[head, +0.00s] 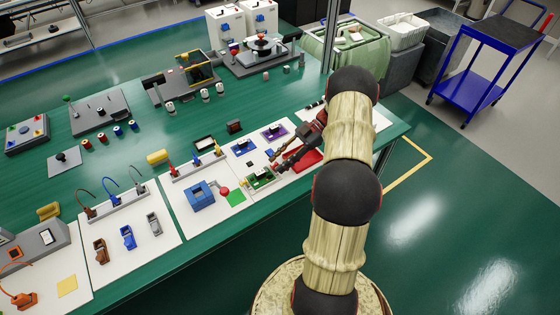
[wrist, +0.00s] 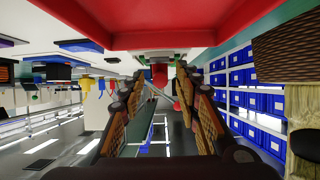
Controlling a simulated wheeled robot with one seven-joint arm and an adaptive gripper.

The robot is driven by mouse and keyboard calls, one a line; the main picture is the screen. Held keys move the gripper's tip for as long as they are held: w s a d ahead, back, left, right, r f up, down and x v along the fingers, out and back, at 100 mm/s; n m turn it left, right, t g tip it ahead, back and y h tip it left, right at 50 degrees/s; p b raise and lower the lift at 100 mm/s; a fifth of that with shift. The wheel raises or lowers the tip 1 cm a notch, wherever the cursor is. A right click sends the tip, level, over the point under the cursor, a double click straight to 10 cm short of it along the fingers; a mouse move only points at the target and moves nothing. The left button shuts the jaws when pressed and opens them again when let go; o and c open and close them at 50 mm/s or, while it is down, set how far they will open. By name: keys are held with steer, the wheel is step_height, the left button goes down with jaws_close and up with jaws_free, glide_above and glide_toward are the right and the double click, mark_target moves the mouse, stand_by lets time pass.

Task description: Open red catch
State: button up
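My gripper (head: 279,161) is low over the right part of the bench, between the red tray (head: 305,158) and a green circuit board (head: 260,177). In the wrist view, which shows the scene upside down, my gripper (wrist: 161,73) has its two fingers apart. A red part (wrist: 160,76) appears in the gap between the fingertips, with a clear gap on both sides. I cannot tell if this is the red catch or how far off it is. In the head view my arm and gripper cover part of this spot. A red knob (head: 224,190) stands beside a blue box.
The blue box (head: 199,195) and a green square (head: 237,197) lie left of the boards. Blue (head: 243,147) and purple (head: 274,132) boards lie behind. The red tray's surface (wrist: 190,22) fills the top of the wrist view, close to the fingers.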

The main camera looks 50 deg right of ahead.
steer(key=shift+d, duration=0.1)
steer(key=v, duration=1.2)
